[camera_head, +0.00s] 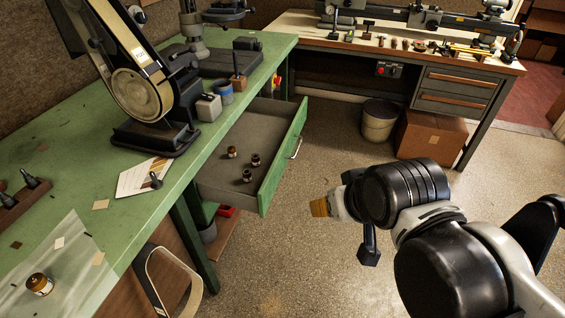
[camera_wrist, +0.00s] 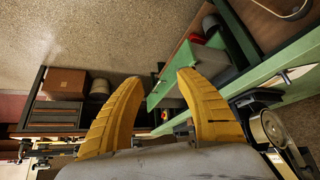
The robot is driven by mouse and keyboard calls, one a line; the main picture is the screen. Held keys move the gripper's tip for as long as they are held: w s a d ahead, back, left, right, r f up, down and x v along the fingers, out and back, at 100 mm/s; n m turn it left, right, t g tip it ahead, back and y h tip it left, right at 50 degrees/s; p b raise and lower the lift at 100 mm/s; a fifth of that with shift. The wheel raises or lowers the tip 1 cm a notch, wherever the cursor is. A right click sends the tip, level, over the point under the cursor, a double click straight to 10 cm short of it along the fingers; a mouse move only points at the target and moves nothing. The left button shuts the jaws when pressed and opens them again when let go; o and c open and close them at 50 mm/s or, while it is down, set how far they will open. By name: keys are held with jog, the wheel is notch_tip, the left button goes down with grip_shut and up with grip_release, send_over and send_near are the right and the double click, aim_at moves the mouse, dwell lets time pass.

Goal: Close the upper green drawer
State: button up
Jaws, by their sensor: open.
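The upper green drawer (camera_head: 283,160) is pulled well out from under the green workbench (camera_head: 120,200). Its front panel has a pale handle (camera_head: 296,147), and a few small brass-coloured parts (camera_head: 250,165) stand inside it. My gripper (camera_head: 319,207) is to the right of the drawer front, apart from it, with its yellow fingers partly foreshortened in the head view. In the wrist view my gripper's yellow fingers (camera_wrist: 158,78) are spread and empty, and the drawer's green front (camera_wrist: 172,75) shows beyond the gap between them.
A belt grinder (camera_head: 140,95) stands on the green bench. Below the drawer are a red item (camera_head: 226,211) and a grey bin (camera_head: 208,232). A second bench (camera_head: 400,45), a bucket (camera_head: 379,122) and a cardboard box (camera_head: 431,137) stand behind.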

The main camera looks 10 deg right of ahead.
jog(key=shift+w+r, duration=0.1)
jog(key=c, duration=0.5)
jog(key=w+m, duration=0.1)
jog(key=w+m+p, duration=0.1)
jog(key=w+m, duration=0.1)
jog(key=w+m+g, duration=0.1)
jog(key=shift+w+a+r+m, duration=0.3)
jog(key=shift+w+m, duration=0.1)
grip_shut()
jog(key=w+a+f+m+g+y+p, duration=0.2)
jog(key=w+f+m+g+p, duration=0.15)
jog(key=w+f+m, duration=0.8)
jog(key=w+a+f+m+b, duration=0.2)
jog(key=w+a+f+m, duration=0.1)
jog(key=f, duration=0.5)
jog(key=w+a+f+m+g+b, duration=0.1)
jog(key=w+a+f+m+b, duration=0.1)
jog(key=f, duration=0.7)
jog(key=shift+w+a+m+b, duration=0.3)
jog(key=shift+w+a+m, duration=0.35)
jog(key=shift+m, duration=0.7)
